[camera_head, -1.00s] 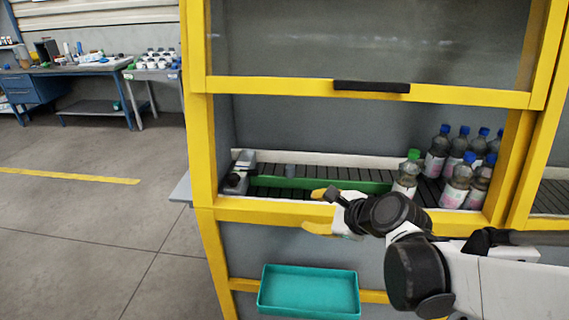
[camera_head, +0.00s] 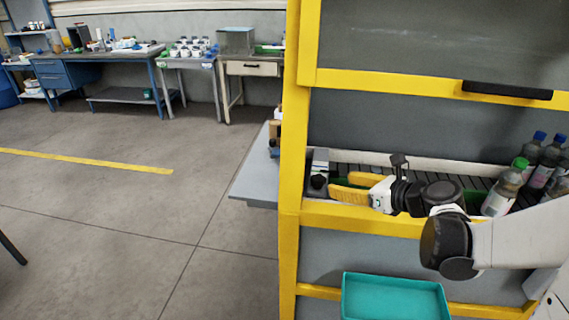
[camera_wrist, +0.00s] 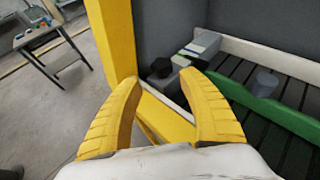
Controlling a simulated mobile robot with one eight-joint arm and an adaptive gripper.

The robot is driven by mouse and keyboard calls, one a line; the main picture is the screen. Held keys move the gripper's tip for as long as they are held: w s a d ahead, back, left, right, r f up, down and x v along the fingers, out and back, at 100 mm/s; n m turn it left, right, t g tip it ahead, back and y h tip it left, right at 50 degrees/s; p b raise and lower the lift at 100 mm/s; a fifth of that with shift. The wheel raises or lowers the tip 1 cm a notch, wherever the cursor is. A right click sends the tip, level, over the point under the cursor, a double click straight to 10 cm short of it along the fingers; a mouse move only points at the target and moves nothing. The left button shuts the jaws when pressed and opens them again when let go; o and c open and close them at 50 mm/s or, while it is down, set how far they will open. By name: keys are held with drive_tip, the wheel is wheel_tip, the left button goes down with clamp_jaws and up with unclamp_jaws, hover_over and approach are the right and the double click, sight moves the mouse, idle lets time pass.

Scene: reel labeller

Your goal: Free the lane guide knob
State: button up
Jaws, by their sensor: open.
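A dark round knob (camera_wrist: 161,67) stands by a grey block with a pale top (camera_wrist: 197,48) at the left end of the conveyor bay. It also shows in the head view (camera_head: 318,182); I take it for the lane guide knob. The green lane guide (camera_wrist: 262,104) runs along the slatted conveyor. My gripper (camera_wrist: 159,77) is open and empty, its yellow fingers spread. In the wrist view the knob appears between and beyond the fingertips. In the head view my gripper (camera_head: 340,185) is just right of the knob, over the bay's front edge. I cannot tell the exact gap.
The yellow frame post (camera_head: 294,140) stands close left of the knob. A grey cylinder (camera_wrist: 265,81) stands by the green guide. A green-capped bottle (camera_head: 503,188) and blue-capped bottles are at the right. A teal tray (camera_head: 395,300) hangs below. A grey side shelf (camera_head: 252,180) sticks out left.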

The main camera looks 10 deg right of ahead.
sight(319, 178)
drive_tip(key=shift+w+a+f+b, duration=0.3)
drive_tip(key=shift+w, duration=0.25)
drive_tip(key=b+x, duration=0.2)
drive_tip(key=x, duration=0.7)
drive_tip(key=shift+b, duration=0.35)
drive_tip(key=shift+w+r, duration=0.1)
drive_tip(key=c, duration=0.9)
